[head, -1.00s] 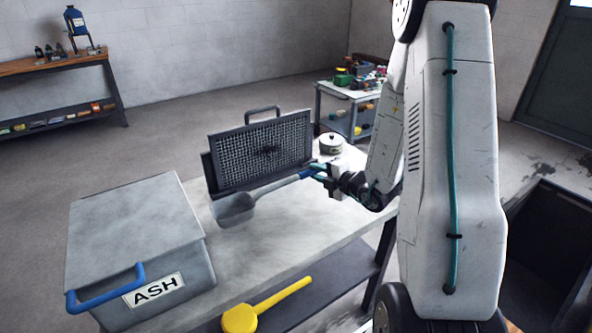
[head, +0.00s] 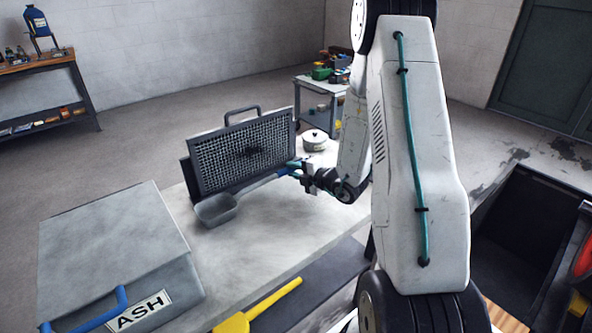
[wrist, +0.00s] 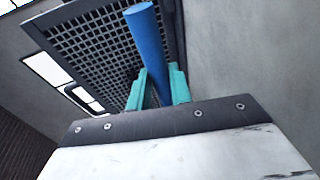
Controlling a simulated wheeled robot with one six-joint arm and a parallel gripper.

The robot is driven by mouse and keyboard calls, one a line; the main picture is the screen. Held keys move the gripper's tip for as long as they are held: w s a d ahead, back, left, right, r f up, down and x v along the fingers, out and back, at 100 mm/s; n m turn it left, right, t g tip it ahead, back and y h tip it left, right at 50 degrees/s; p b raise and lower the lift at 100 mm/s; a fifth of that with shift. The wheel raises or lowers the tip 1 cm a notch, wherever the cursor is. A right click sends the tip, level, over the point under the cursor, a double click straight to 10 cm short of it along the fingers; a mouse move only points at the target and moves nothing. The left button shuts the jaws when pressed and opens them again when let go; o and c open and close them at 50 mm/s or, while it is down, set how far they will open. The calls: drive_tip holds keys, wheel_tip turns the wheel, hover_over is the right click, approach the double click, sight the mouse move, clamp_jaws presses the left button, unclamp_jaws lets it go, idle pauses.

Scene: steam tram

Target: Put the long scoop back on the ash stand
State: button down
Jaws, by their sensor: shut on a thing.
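The long scoop has a grey pan (head: 217,209) and a long handle with a blue grip, which shows in the wrist view (wrist: 148,45). My gripper (head: 297,170) is shut on the blue grip; its teal fingers (wrist: 160,86) stand on both sides of it in the wrist view. The scoop's pan is at the left, in front of a mesh screen, low over the grey stand top (head: 270,225); I cannot tell if it touches. A grey ash box (head: 115,245) with an ASH label and a blue handle sits at the stand's left end.
The framed mesh screen (head: 245,152) stands upright behind the scoop. A small lidded pot (head: 314,140) is at the stand's back right. A yellow-handled tool (head: 272,298) lies on the lower shelf. A dark open pit (head: 520,235) is at the right.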

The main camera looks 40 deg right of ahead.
drive_tip(key=shift+f, duration=0.1)
drive_tip(key=shift+f, duration=0.15)
drive_tip(key=c, duration=1.3)
unclamp_jaws()
drive_tip(key=shift+o, duration=0.2)
